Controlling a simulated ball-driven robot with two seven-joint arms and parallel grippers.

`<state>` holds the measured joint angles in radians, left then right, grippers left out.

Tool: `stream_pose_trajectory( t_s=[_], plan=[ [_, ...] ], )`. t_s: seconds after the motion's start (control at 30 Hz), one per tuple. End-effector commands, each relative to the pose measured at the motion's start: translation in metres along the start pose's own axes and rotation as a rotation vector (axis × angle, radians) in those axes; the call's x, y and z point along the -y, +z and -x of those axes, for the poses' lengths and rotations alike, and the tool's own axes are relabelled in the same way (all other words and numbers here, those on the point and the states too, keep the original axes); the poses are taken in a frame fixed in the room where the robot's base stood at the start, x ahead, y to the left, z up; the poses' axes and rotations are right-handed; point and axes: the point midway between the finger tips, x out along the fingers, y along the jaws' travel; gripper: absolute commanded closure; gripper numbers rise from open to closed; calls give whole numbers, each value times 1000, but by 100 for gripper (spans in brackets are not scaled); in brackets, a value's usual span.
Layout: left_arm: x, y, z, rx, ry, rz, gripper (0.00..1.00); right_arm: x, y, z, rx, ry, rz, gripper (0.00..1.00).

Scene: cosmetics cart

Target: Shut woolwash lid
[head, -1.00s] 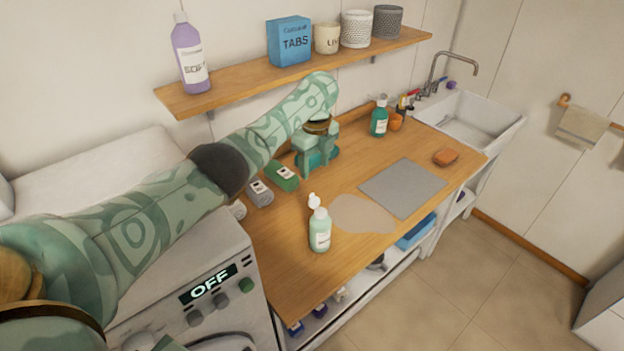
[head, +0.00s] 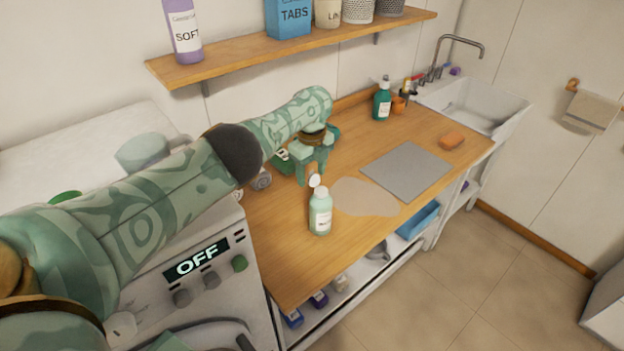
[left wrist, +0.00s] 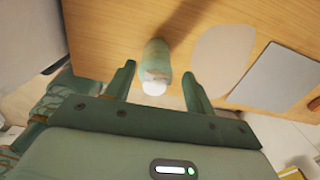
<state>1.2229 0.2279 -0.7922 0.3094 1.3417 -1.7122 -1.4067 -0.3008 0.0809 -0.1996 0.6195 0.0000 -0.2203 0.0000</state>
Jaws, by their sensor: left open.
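The woolwash bottle (head: 320,213) is pale green with a white label and stands upright on the wooden counter. Its white lid (head: 315,180) is tilted up at the back of the bottle's top, so it stands open. My left gripper (head: 311,178) is open, just behind and above the bottle in the head view, close to the lid. In the left wrist view the bottle (left wrist: 156,58) and its white lid (left wrist: 154,88) show between the two spread fingers of the gripper (left wrist: 160,82). Whether a finger touches the lid cannot be told. My right gripper is not in view.
A grey mat (head: 405,171) and a beige patch (head: 364,197) lie right of the bottle. Green and grey containers (head: 262,179) lie behind my gripper. A dark green pump bottle (head: 382,99) and an orange sponge (head: 452,142) are near the sink (head: 475,106). The counter's front is clear.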

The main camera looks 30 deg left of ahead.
Motion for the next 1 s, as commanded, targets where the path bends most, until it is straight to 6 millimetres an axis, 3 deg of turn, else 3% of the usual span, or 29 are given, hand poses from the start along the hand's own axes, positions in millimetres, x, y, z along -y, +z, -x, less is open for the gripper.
stream_pose_trajectory(
  t_s=[0.33, 0.5, 0.77, 1.0],
  plan=[
    [0, 0, -3, 1, 0, -1, 49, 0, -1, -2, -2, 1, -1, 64],
    [0, 0, -3, 1, 0, -1, 91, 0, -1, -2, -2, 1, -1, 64],
    [0, 0, -3, 6, 0, -1, 92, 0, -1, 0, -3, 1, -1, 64],
    [0, -4, 3, 78, 1, -3, 92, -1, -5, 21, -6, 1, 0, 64]
  ],
)
